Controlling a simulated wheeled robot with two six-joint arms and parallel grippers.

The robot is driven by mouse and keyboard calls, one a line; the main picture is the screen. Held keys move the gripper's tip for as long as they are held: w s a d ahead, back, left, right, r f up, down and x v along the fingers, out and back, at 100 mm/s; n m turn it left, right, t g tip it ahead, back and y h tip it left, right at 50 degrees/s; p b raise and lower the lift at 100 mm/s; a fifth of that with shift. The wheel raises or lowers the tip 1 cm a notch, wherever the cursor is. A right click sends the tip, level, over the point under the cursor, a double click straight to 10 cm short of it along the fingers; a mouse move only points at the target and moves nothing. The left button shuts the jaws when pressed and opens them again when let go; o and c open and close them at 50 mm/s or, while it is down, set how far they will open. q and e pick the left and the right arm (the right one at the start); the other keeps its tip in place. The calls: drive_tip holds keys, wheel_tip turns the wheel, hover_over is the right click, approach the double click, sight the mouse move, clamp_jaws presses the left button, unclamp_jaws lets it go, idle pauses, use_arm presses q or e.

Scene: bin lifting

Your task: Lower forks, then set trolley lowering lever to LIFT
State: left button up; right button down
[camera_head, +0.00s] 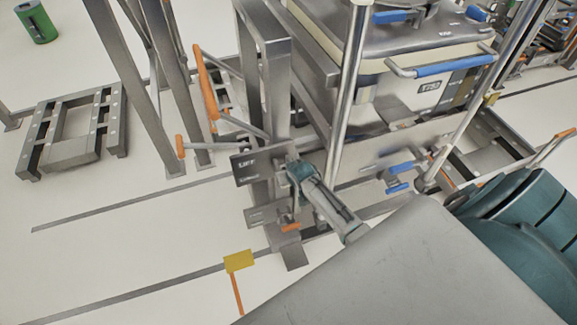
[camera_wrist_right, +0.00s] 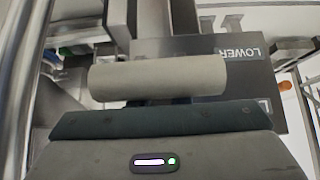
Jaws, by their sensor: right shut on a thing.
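The trolley's dark sign plate (camera_head: 258,165) stands on its upright frame, with lettering that seems to read LIFT in the head view. The plate (camera_wrist_right: 250,62) in the right wrist view shows the word LOWER. My right gripper (camera_head: 296,172) is just right of the plate. In the right wrist view it is shut on a grey cylindrical lever handle (camera_wrist_right: 158,78) that lies across the jaws in front of the plate. In the head view the gripper hides the handle. The forks cannot be clearly made out. My left gripper is in neither view.
A lidded steel bin (camera_head: 430,88) with blue handles stands behind my right gripper. An orange-gripped bar (camera_head: 207,85) rises left of the plate. A steel pallet-like frame (camera_head: 72,135) lies at the left. A yellow floor marker (camera_head: 239,261) is in front; floor around it is clear.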

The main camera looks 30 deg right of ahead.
drive_tip(key=shift+g+p, duration=0.3)
drive_tip(key=shift+p, duration=0.2)
idle(2.1)
unclamp_jaws()
drive_tip(key=shift+r, duration=0.15)
drive_tip(key=b+v, duration=0.1)
drive_tip(key=v, duration=0.9)
drive_tip(key=shift+s+r, duration=0.2)
idle(0.6)
